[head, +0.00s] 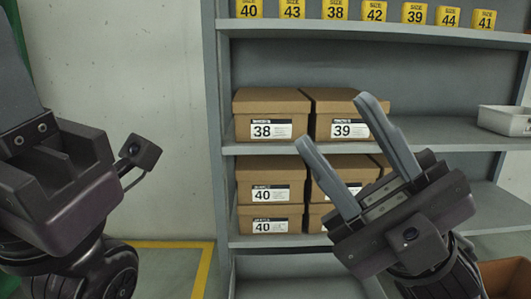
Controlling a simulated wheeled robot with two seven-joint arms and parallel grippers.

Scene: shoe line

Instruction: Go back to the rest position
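My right gripper (334,125) is raised in front of the shelf at right of centre. Its two grey fingers are spread apart with nothing between them, so it is open and empty. It overlaps the boxes behind it in the picture; I cannot tell the gap between them. My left gripper (50,165) is at the left edge, held up in front of the wall. One grey finger shows at the upper left and the rest is cut off by the frame, so its opening is hidden.
A grey shelf unit (340,32) holds shoe boxes labelled 38 (262,129) and 39 (349,129), with boxes labelled 40 (262,194) below. Yellow size tags line the top shelf. A white tray (507,121) sits at right. A brown box (506,278) is at lower right.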

